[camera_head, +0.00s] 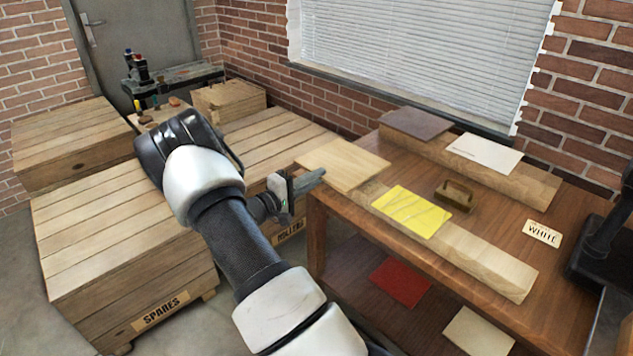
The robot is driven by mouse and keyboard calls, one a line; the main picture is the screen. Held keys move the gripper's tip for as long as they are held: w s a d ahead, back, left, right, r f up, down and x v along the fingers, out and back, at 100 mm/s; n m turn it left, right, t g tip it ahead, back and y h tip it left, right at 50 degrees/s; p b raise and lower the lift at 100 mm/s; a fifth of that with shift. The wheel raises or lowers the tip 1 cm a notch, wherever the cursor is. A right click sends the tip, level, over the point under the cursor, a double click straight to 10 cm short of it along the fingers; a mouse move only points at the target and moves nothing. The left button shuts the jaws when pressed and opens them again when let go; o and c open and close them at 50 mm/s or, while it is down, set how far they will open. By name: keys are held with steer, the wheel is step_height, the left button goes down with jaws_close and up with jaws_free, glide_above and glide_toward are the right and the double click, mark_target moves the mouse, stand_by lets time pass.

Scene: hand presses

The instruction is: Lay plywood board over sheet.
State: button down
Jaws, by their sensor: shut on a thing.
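A pale plywood board (343,163) lies roughly level at the left end of the table, over the end of the front wooden beam. My gripper (312,180) is at the board's left front edge and shut on it; the fingertips are small and partly hidden. I cannot tell whether the board touches the beam. A yellow sheet (411,211) with dark lines lies on the same beam, just right of the board and apart from it. A white sheet (485,152) lies on the rear beam. Which sheet is meant is not clear.
A dark board (415,124) lies on the rear beam. A brown handled block (455,195) and a WHITE label (542,233) are on the table (500,205). A black press (603,245) stands right. Red (401,282) and cream (478,331) sheets lie below. Crates (120,240) fill the left.

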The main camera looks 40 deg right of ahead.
steer(key=shift+r, duration=0.4)
steer(key=s+a+r, duration=0.1)
steer(key=a, duration=1)
steer(key=a+r, duration=0.2)
steer(key=a, duration=0.9)
steer(key=shift+s, duration=0.4)
stand_by(0.4)
